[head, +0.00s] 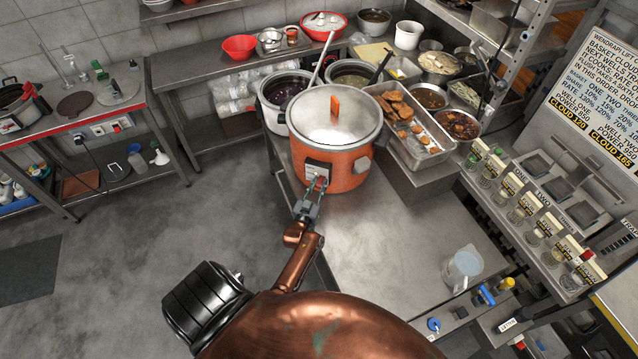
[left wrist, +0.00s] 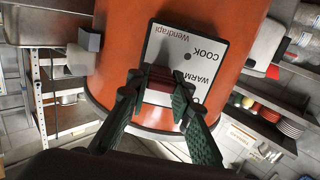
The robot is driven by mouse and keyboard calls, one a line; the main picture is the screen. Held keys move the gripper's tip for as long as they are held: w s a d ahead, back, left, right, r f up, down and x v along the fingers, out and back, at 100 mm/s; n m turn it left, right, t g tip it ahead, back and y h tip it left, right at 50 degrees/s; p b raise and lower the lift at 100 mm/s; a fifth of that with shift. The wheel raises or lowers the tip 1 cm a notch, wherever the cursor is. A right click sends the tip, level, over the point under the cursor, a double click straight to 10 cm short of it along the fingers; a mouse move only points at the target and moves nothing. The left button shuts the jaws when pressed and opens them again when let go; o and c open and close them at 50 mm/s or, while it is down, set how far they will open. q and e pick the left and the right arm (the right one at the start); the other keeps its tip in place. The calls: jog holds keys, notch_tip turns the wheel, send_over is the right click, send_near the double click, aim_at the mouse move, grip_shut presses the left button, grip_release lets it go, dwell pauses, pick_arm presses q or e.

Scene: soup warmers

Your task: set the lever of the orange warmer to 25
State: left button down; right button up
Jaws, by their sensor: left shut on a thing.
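The orange warmer (head: 345,170), a round pot with a glass lid and orange knob, stands on the steel counter; it fills the left wrist view (left wrist: 115,45). Its white label panel (left wrist: 190,60) reads "COOK" and "WARM", with a third word partly hidden by a finger. My left gripper (head: 312,197) is at the panel on the warmer's front. In the left wrist view its fingers (left wrist: 158,88) are shut on the dark red lever (left wrist: 160,76), over the panel's lower part. I cannot read a number for the lever's setting. My right gripper is not in view.
Two more pots, one with purple contents (head: 285,90) and one behind the lid (head: 352,74), stand close behind the warmer. A steel tray of fried food (head: 410,125) is close on its right. The counter in front (head: 400,240) is mostly clear, with a clear jug (head: 463,268) at right.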

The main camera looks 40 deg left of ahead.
pick_arm(q)
jog(key=shift+r, duration=0.1)
jog(key=c, duration=1.7)
grip_release()
jog(key=shift+s, duration=0.1)
jog(key=v, duration=1.2)
